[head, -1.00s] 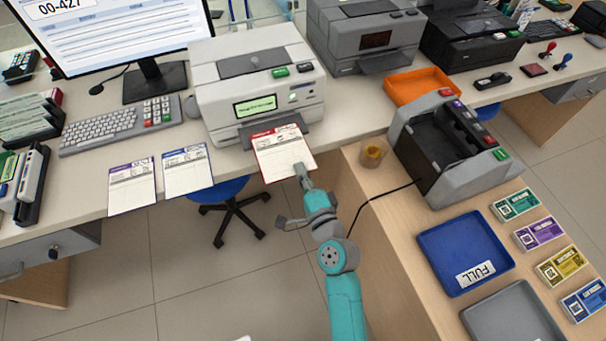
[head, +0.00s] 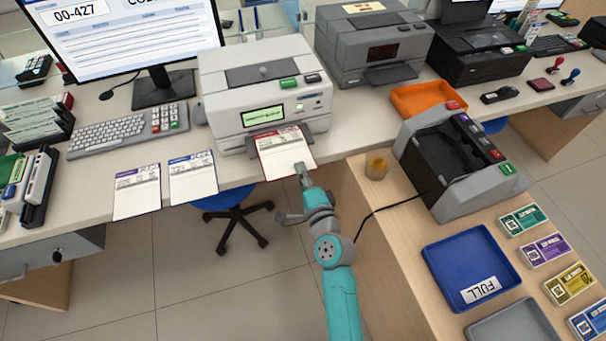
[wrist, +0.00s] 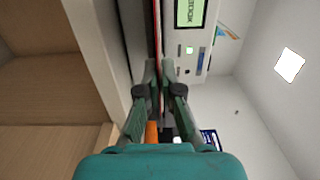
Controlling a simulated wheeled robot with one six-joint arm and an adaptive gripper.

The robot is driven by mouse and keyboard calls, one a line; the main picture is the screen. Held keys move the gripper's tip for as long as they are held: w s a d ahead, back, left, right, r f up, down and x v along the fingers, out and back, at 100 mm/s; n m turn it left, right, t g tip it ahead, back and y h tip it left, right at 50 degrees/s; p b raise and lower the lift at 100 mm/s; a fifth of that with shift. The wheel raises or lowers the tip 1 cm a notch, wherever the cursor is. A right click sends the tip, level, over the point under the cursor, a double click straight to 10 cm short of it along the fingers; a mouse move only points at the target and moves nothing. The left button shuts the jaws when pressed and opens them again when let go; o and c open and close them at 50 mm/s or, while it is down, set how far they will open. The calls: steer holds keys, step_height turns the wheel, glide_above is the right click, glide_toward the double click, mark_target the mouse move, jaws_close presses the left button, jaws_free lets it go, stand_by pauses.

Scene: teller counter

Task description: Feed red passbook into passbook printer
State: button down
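The red passbook (head: 287,154) is an open white page with a red header, lying flat at the front slot of the white passbook printer (head: 222,100). Its far edge is at or inside the slot; how deep, I cannot tell. Its near part sticks out past the counter edge. My gripper (head: 302,170) is at its near right corner. In the wrist view the passbook (wrist: 157,32) shows edge-on as a thin red line between the fingers (wrist: 159,70), which are closed on it. The printer's green screen (wrist: 190,12) shows there too.
Purple (head: 137,193) and blue (head: 192,180) passbooks lie to the left, overhanging the counter edge. A grey printer (head: 350,45) and an orange tray (head: 420,97) stand to the right.

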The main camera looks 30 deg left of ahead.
mark_target(294, 155)
steer(key=shift+x, duration=1.95)
steer(key=shift+w+f, duration=0.1)
steer(key=shift+f, duration=0.05)
steer(key=c, duration=1.2)
jaws_free()
steer(key=shift+c, duration=0.2)
steer(key=v, duration=0.7)
